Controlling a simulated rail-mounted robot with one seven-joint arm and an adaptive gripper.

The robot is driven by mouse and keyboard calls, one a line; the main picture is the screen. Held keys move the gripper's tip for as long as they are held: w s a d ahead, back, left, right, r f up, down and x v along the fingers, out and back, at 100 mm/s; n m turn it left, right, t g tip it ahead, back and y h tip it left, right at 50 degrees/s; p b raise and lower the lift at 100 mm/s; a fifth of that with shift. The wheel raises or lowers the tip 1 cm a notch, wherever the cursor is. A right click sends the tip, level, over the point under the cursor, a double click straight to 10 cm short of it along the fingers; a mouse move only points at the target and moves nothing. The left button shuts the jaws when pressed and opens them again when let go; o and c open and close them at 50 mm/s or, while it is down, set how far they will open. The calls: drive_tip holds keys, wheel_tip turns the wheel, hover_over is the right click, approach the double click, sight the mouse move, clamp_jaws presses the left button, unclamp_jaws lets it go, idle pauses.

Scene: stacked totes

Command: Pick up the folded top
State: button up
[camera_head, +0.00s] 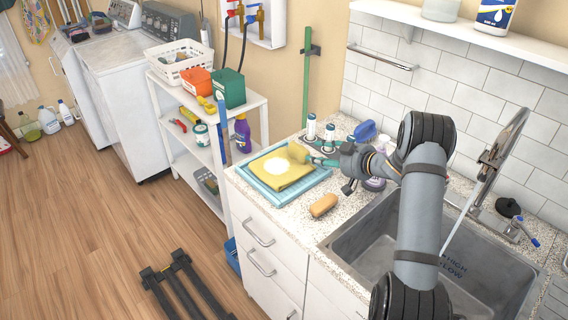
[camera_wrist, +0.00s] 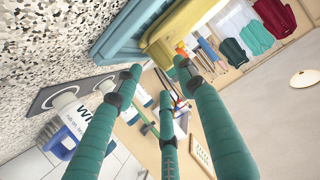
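My gripper (camera_head: 311,158), with green fingers, reaches in from the right over the tray's back right corner. In the wrist view my fingertips (camera_wrist: 158,78) are spread apart with nothing visible between them.
A tan sponge (camera_head: 323,205) lies in front of the gripper, left of the sink (camera_head: 365,242) with its running tap. White bottles (camera_head: 311,127) and a blue item (camera_head: 365,131) stand behind the gripper by the tiled wall. A white shelf cart (camera_head: 205,150) stands left of the counter.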

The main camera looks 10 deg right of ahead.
sight(304, 150)
drive_tip(key=shift+x, duration=0.9)
drive_tip(key=w+a+p, duration=0.1)
drive_tip(key=w+a+f+p, duration=0.1)
drive_tip(key=w+a, duration=0.1)
drive_tip(key=shift+w+a, duration=0.25)
drive_tip(key=shift+a, duration=0.05)
drive_tip(key=shift+w+f, duration=0.15)
drive_tip(key=shift+c, duration=0.4)
clamp_jaws()
